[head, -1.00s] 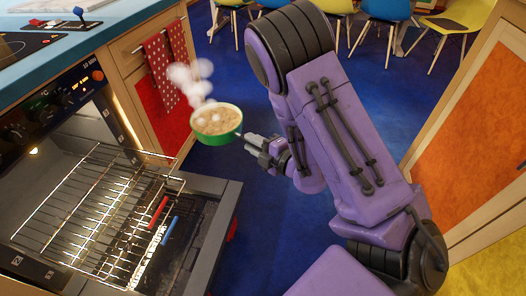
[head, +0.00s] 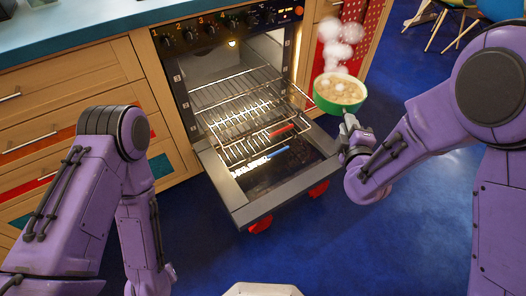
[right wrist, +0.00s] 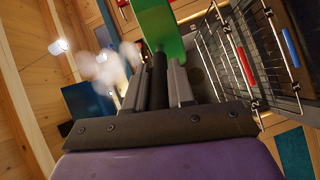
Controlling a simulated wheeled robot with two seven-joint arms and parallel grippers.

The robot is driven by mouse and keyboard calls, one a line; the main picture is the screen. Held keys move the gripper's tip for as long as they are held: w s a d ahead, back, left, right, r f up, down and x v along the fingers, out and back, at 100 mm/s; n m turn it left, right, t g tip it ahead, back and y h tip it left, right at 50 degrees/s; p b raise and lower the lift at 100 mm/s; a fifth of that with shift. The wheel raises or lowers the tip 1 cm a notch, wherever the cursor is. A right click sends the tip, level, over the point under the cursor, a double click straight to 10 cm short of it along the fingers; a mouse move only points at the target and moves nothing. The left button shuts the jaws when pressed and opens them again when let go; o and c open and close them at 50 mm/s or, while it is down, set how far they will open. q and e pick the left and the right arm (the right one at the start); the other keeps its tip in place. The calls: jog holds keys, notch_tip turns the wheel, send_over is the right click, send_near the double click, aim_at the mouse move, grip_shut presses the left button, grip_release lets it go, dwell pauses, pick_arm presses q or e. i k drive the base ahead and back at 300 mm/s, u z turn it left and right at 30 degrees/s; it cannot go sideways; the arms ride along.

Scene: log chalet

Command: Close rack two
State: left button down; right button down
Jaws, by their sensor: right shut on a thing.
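The oven (head: 175,80) stands with its door (head: 262,200) folded down. Wire racks (head: 238,98) show in it, and some reach out over the door. A red strip (head: 283,131) and a blue strip (head: 265,154) mark rack fronts. My right gripper (head: 349,124) is shut on the handle of a steaming green pot (head: 340,104), to the right of the racks. The right wrist view shows the gripper (right wrist: 160,85) on the dark handle, with the racks (right wrist: 240,55) at right. My left arm is at lower left; its gripper is out of view.
Wooden drawers (head: 65,100) under a blue worktop (head: 90,30) flank the oven on the left. A red dotted towel (head: 375,18) hangs at its right. Yellow and blue chairs stand far back at right. The blue floor (head: 430,230) is clear in front.

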aim_at(250, 137)
jog(key=z, duration=2)
jog(key=i, duration=1.15)
jog(key=u, duration=2.1)
